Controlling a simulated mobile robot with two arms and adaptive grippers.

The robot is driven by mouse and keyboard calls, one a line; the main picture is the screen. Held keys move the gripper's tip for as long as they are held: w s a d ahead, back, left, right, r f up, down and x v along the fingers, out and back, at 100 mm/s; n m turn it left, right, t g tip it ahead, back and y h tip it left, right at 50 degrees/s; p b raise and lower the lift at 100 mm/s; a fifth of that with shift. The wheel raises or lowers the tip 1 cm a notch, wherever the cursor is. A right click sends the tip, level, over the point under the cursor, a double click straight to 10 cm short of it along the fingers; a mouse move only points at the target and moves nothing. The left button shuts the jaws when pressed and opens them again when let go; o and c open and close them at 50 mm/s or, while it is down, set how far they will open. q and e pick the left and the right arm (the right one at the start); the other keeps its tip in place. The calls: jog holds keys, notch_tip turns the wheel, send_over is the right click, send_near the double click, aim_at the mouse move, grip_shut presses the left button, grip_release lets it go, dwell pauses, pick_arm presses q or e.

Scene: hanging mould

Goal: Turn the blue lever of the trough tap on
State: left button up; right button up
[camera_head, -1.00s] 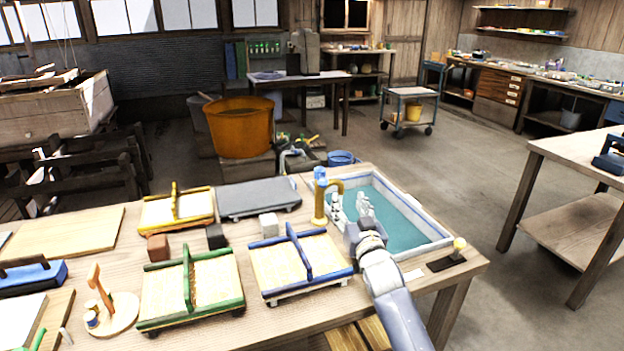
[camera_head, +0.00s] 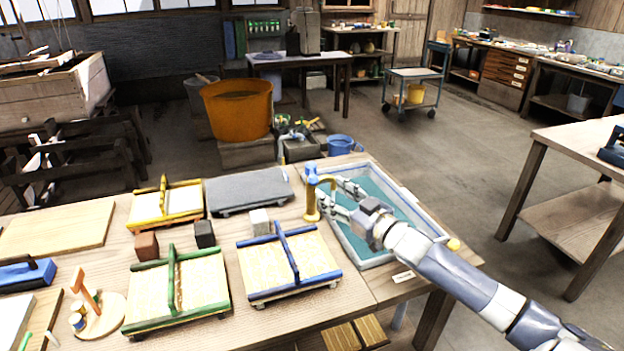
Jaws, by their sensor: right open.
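The brass tap (camera_head: 311,205) stands upright at the left edge of the trough (camera_head: 353,249), its spout curving right over the blue-green water. Its blue lever (camera_head: 312,173) sits on top of the tap. My right arm comes in from the lower right across the trough. My right gripper (camera_head: 335,196) is open, its fingers pointing left toward the tap, just right of the tap body and lower than the lever. From this view I cannot tell whether a finger touches the tap or spout. The spout partly overlaps the fingers. My left gripper is out of view.
A blue-handled mould (camera_head: 305,262), a green-handled one (camera_head: 200,292) and a yellow-handled one (camera_head: 185,203) lie on the bench. A grey felt board (camera_head: 248,192) lies left of the tap. A blue bucket (camera_head: 340,145) stands behind the trough.

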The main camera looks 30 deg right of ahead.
aim_at(317, 181)
jog(key=shift+w+a+p, duration=0.2)
jog(key=shift+w, duration=2)
jog(key=shift+w+a+p, duration=0.15)
jog(key=shift+w+a, duration=0.05)
jog(key=shift+w, duration=2)
jog(key=c, duration=0.8)
jog(key=shift+s, duration=0.1)
grip_shut()
jog(key=shift+s+d+r, duration=0.1)
jog(key=shift+d, duration=0.05)
